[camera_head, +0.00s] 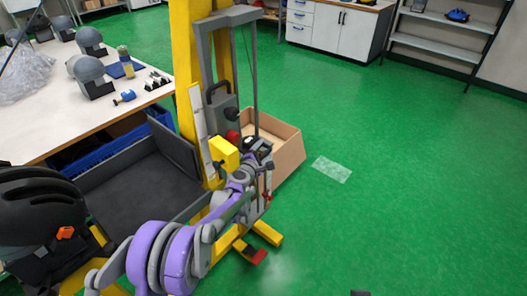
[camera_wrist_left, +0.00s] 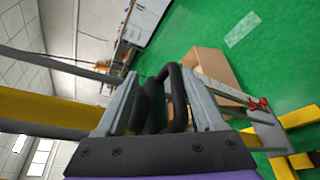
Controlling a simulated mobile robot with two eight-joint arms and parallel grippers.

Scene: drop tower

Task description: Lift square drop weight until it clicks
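The yellow drop tower (camera_head: 184,62) stands left of centre with a grey guide frame. A grey block (camera_head: 222,110) with a black handle (camera_head: 217,92) on top sits between its uprights; it looks like the square drop weight. My left gripper (camera_head: 260,148) is in front of the tower, lower than that handle and to its right. In the left wrist view a thick black loop (camera_wrist_left: 178,98) lies between the two grey fingers, close to both. I cannot tell what the loop belongs to or whether the fingers press on it.
A cardboard box (camera_head: 290,152) stands behind the gripper. A dark grey bin (camera_head: 128,192) is left of the tower. A white workbench (camera_head: 50,118) with grey headforms is at the left. A black helmet-like object (camera_head: 40,205) is at lower left. Green floor (camera_head: 400,190) is clear at right.

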